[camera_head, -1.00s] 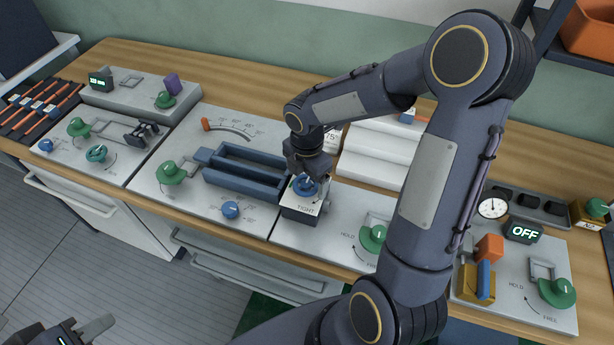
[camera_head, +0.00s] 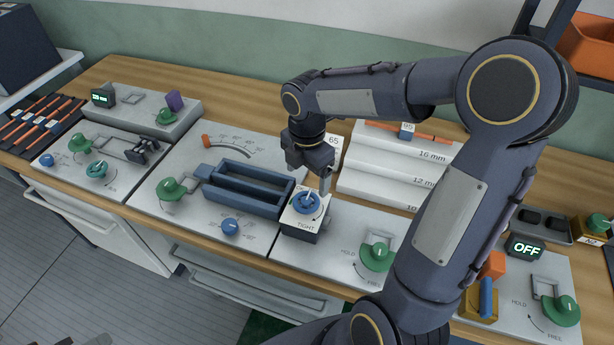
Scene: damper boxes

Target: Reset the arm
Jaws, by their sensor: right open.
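My right gripper (camera_head: 325,180) is open and empty. It hangs pointing down just above and behind the blue knob (camera_head: 307,202) on the small box marked TIGHT (camera_head: 303,226). A gap shows between the gripper and the knob. My right arm (camera_head: 440,215) comes in from the lower right, rises to a bent elbow and reaches left over the bench. It hides part of the bench on the right. My left gripper cannot be made out in the view.
A blue twin-slot holder (camera_head: 243,210) lies left of the box. White steps (camera_head: 385,180) marked in mm stand behind the arm. Green-knobbed panels (camera_head: 376,257) line the bench. An OFF display (camera_head: 525,247) and an orange block (camera_head: 492,266) are at the right.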

